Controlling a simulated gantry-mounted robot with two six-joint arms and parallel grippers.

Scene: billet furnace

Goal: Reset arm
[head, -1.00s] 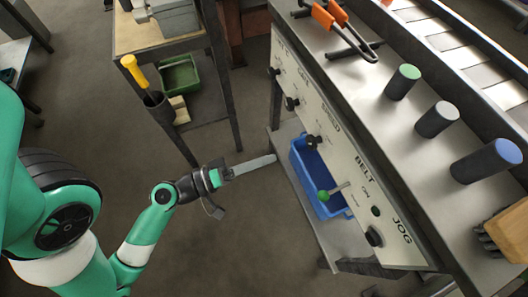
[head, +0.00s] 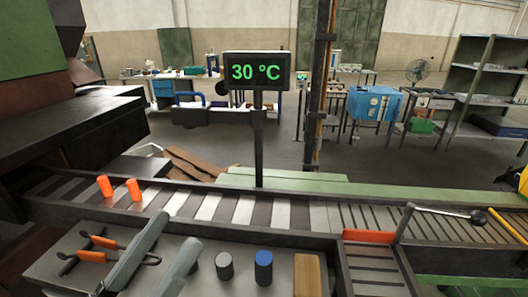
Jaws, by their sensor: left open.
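My left gripper (head: 177,232) is at the lower left of the head view, over the grey bench top. Its two long grey fingers stand apart with nothing between them. They point up toward the conveyor. My right gripper is out of view. A grey lever (head: 437,211) with a black knob at its right end stands at the right of the conveyor, well apart from my gripper.
The bench (head: 70,284) holds orange-handled tongs (head: 97,240), a grey cylinder (head: 224,266), a blue-topped cylinder (head: 263,269) and a wooden block (head: 307,276). A display (head: 257,71) reads 30 °C.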

